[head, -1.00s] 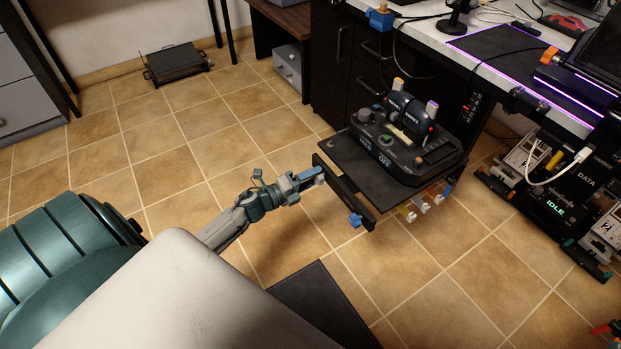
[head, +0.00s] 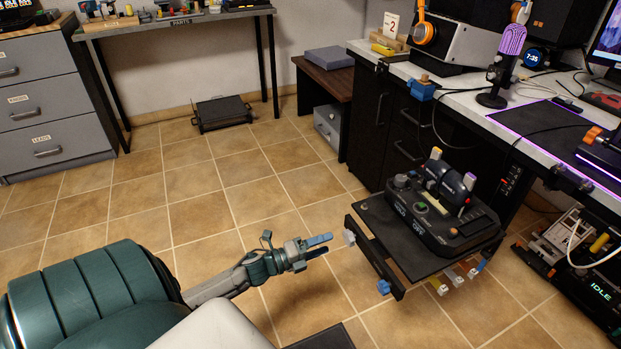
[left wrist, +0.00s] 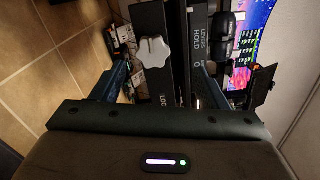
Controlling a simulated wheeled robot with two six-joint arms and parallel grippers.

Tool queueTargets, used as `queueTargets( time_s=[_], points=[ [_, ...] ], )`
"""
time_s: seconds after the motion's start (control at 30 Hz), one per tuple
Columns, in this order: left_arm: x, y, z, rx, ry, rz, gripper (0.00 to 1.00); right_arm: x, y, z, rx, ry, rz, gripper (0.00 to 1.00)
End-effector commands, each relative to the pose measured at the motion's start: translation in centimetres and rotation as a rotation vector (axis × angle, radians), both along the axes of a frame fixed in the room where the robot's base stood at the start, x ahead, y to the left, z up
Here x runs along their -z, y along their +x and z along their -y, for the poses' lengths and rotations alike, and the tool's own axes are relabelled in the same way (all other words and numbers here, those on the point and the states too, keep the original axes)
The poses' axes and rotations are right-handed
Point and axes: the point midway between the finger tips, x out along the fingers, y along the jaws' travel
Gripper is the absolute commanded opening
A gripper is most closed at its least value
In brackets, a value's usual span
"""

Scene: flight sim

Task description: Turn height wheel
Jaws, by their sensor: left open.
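A white lobed knob, which looks like the height wheel (head: 349,238), sits at the left end of the black bar in front of the throttle shelf. In the left wrist view the white wheel (left wrist: 154,52) shows face-on, between the fingers and beyond them. My left gripper (head: 323,246) is open and empty, just left of the wheel and apart from it in the head view. Both blue fingers show in the left wrist view (left wrist: 162,82), one each side of the wheel. My right gripper is not in view.
The black shelf (head: 372,212) carries a throttle unit (head: 442,205). A blue knob (head: 384,287) is on the bar's near end, with several small coloured clamps along the shelf's right edge. The desk (head: 465,95) stands behind. The tiled floor left of the shelf is clear.

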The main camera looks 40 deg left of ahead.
Motion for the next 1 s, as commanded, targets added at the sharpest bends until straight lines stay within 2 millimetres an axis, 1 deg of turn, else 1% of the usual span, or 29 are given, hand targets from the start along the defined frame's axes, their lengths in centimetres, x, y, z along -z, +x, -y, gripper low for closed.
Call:
queueTargets(
  time_s=[0.03, 0.1, 0.23, 0.4, 0.7, 0.77, 0.87, 1.0],
  points=[
    [0.0, -0.9, -0.4, 0.001, 0.001, -0.003, 0.67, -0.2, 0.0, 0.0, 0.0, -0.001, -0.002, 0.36],
    [-0.1, -1.9, -0.7, 0.001, 0.001, -0.002, 0.67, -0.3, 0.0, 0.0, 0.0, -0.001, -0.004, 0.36],
    [-0.1, -3.1, -1.2, 0.001, 0.0, 0.001, 0.67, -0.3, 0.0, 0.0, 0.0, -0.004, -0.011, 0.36],
    [-0.1, -3.6, -1.5, 0.0, -0.001, 0.002, 0.67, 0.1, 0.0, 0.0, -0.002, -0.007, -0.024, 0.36],
    [0.0, -3.6, -1.5, 0.0, 0.017, 0.009, 0.67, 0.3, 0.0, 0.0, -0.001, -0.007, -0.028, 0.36],
    [0.1, -3.6, -1.4, 0.0, 0.057, 0.026, 0.67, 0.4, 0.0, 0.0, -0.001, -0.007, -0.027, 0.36],
    [0.4, -3.6, -1.4, 0.0, 0.194, 0.082, 0.67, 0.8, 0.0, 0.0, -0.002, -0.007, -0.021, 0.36],
    [0.9, -3.7, -1.4, -0.002, 0.475, 0.198, 0.67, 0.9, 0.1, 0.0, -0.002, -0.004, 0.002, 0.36]
  ],
)
